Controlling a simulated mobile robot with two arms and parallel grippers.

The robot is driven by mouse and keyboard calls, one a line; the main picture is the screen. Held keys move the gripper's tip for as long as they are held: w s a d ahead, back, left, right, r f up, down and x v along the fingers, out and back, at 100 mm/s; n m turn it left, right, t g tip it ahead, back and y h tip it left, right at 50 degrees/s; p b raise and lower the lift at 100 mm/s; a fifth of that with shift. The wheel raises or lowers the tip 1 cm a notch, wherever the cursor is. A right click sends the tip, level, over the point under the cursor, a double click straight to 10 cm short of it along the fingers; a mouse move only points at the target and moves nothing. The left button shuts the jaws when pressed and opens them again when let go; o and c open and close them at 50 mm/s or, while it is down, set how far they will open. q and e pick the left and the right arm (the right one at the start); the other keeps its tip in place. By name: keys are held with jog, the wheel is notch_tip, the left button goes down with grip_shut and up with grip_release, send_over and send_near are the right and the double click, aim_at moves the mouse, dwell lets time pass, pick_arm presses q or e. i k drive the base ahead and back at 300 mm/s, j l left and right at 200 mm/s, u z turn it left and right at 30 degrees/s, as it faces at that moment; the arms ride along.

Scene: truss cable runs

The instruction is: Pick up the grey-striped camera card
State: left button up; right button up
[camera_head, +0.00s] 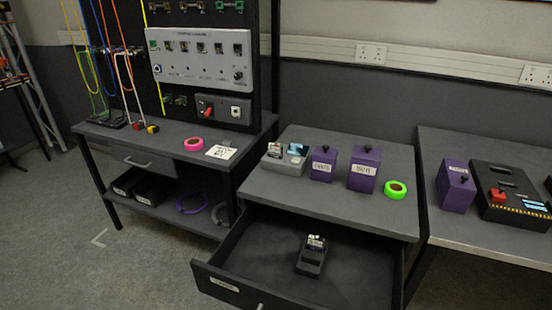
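No card's stripe is clear enough to pick out the grey-striped camera card for certain. A dark holder (311,262) stands in the open drawer (262,262), with a small white-labelled piece (316,242) at its top that may be a card. On the table above, a grey device (284,160) has a small pale item (274,149) on its left and a bluish patch (295,149) on its right. Neither of my grippers shows in the view.
Two purple boxes (364,170) and a green tape roll (396,190) stand on the middle table (330,211). A third purple box (456,187) and a black control box (508,196) are right. A cable panel (200,60) rises behind the left bench. Floor (80,250) at left is clear.

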aim_at(275, 151)
jog(key=i+j+z, duration=0.1)
jog(key=j, duration=0.3)
jog(key=i+j, duration=0.2)
jog(key=j, duration=0.2)
jog(key=i+j+z, duration=0.15)
jog(key=j, duration=0.25)
jog(key=i+j, duration=0.1)
jog(key=j, duration=0.35)
jog(key=i+j+z, duration=0.15)
jog(key=j, duration=0.7)
jog(key=i+z, duration=0.05)
